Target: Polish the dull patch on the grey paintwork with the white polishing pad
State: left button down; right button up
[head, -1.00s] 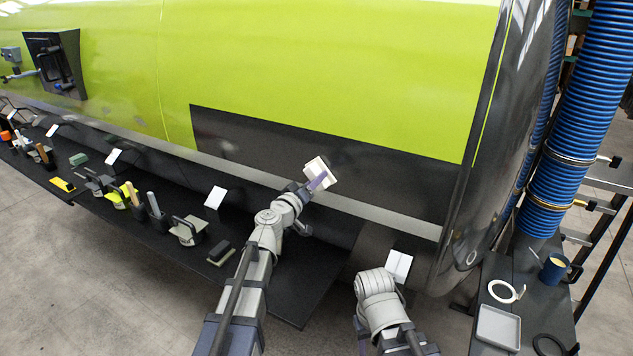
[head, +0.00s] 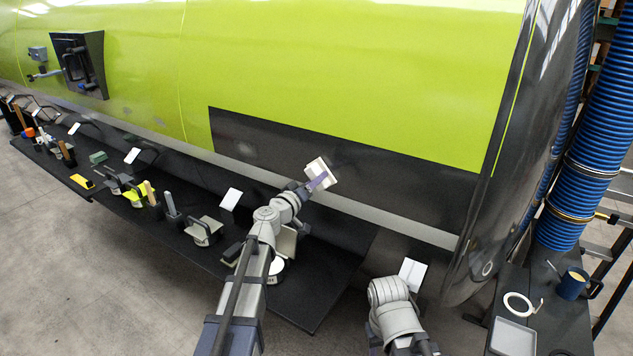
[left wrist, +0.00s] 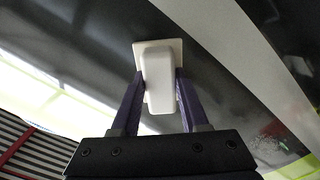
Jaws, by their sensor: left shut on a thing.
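The white polishing pad (head: 322,172) is in my left gripper (head: 318,184), whose purple fingers are shut on its handle. In the left wrist view the pad's pale handle (left wrist: 158,80) sits between the fingers, with its square plate facing the dark surface. The pad is at the dark grey paintwork (head: 400,185); I cannot tell whether it touches. A pale speckled mark on the dark surface, seemingly the dull patch (left wrist: 268,137), shows at lower right in the left wrist view. My right arm is at the bottom right in the head view; its gripper does not show.
A dark shelf (head: 315,308) with several tools and white cards runs below the lime-green body (head: 370,70). A light grey stripe (head: 395,222) borders the dark panel. At right stand blue hoses (head: 592,150) and a side table (head: 560,325) with a tray and mug.

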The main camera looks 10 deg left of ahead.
pick_arm(q)
jog(key=shift+w+a, duration=0.25)
jog(key=shift+a, duration=0.3)
jog(key=shift+w+a, duration=0.2)
jog(key=shift+a, duration=0.35)
jog(key=shift+w+a, duration=0.15)
jog(key=shift+a, duration=0.35)
jog(key=shift+w+a, duration=0.15)
jog(key=shift+a, duration=0.35)
jog(key=shift+s, duration=0.1)
jog(key=shift+v, duration=2.9)
